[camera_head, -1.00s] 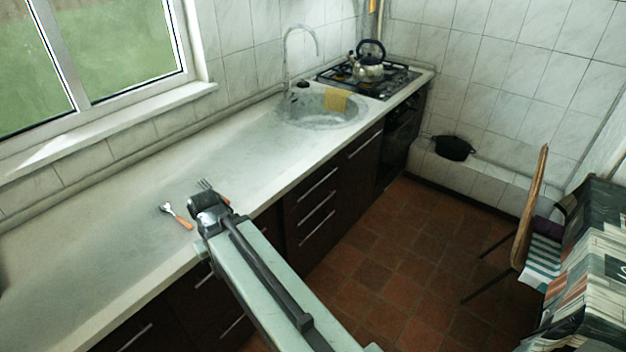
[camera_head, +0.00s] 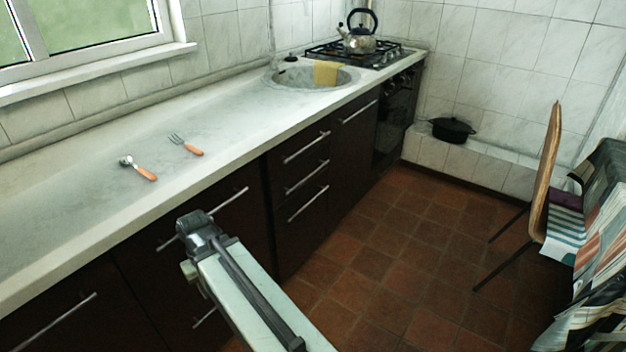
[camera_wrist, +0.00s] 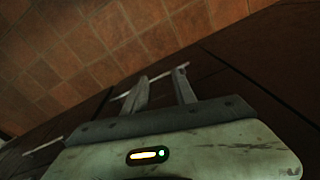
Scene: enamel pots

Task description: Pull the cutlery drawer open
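Dark drawer fronts with silver bar handles line the cabinet below the counter. The drawer front (camera_head: 228,222) at my gripper has a long bar handle (camera_head: 232,197), partly hidden behind my gripper in the head view. My gripper (camera_head: 190,222) is at that handle, below the counter edge. In the wrist view the two fingers of my gripper (camera_wrist: 162,84) stand apart, with a bar handle (camera_wrist: 154,79) running across near their tips. I cannot tell whether the handle lies between the fingers or just beyond them. The drawer front looks shut.
A spoon (camera_head: 138,168) and a fork (camera_head: 186,145) lie on the counter (camera_head: 80,205). A stack of narrower drawers (camera_head: 300,175) is to the right. The stove with a kettle (camera_head: 358,38) is farther back. A wooden chair (camera_head: 546,170) stands right; the tiled floor (camera_head: 400,270) between is clear.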

